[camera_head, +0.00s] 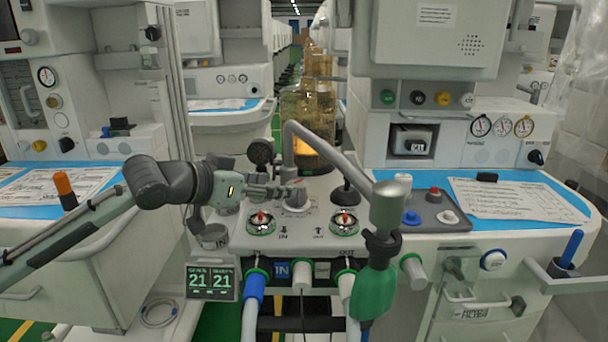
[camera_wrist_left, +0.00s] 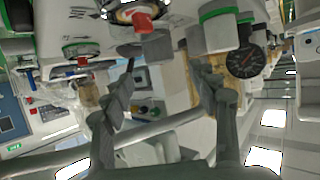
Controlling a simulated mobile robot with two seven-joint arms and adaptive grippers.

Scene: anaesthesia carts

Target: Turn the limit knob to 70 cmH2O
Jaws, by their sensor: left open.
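The limit knob (camera_head: 297,199) is a small light-grey knob on a pale round base, on the white block in the middle of the head view. My left gripper (camera_head: 292,189) reaches in from the left, with its fingers at the knob and partly covering it. In the left wrist view the two fingers of my left gripper (camera_wrist_left: 159,55) are spread apart. A grey cylinder, apparently the limit knob (camera_wrist_left: 157,46), shows between the fingertips; I cannot tell whether they touch it. The knob's scale and pointer are too small to read. My right gripper is not in view.
Two clear valve domes with red centres (camera_head: 261,221) (camera_head: 344,221) sit in front of the knob. A bent grey tube (camera_head: 335,155) arches close behind and right, down to a green bag (camera_head: 374,290). A black gauge (camera_head: 260,151) stands behind the gripper. A display (camera_head: 212,282) reads 21 and 21.

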